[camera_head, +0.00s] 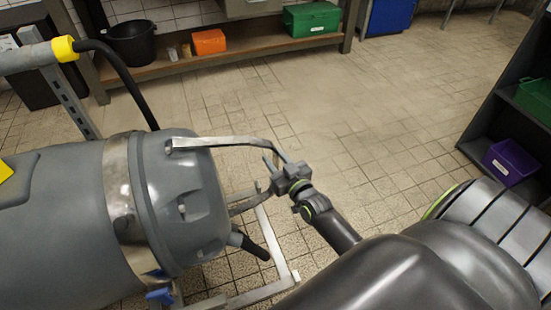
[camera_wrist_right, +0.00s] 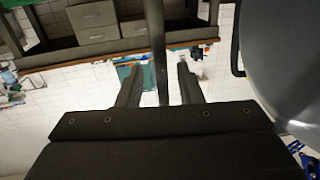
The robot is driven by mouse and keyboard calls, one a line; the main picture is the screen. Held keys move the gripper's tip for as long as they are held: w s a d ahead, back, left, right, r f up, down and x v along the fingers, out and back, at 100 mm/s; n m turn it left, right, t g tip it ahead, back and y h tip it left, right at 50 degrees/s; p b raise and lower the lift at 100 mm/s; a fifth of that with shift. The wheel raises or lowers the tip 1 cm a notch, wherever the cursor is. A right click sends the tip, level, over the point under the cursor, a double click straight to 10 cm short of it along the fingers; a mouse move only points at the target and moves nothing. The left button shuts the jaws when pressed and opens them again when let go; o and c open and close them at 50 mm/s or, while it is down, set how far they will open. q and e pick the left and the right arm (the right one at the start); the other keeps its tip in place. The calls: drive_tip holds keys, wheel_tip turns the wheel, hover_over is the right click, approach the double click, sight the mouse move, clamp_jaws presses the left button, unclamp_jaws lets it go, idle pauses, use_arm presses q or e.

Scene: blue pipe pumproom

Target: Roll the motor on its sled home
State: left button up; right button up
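The motor (camera_head: 165,205) is a large grey cylinder with a metal band, lying at the left of the head view. Below it shows the pale metal frame of the sled (camera_head: 275,232). A bent metal handle (camera_head: 225,141) reaches from the motor's end towards my right gripper (camera_head: 274,167). In the right wrist view a dark bar (camera_wrist_right: 156,45), apparently this handle, runs between the two spread fingers (camera_wrist_right: 160,85), with a gap on each side. The right gripper is open around it. The motor's grey side (camera_wrist_right: 285,70) fills the right edge there. My left gripper is not in view.
A low shelf (camera_head: 230,62) with a black bucket (camera_head: 132,43), an orange bin (camera_head: 209,42) and a green box (camera_head: 311,18) stands at the back. A dark rack with a purple bin (camera_head: 509,162) stands at the right. The tiled floor (camera_head: 370,110) between is clear.

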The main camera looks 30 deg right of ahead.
drive_tip(key=shift+c, duration=0.4)
clamp_jaws()
drive_tip(key=shift+w, duration=0.1)
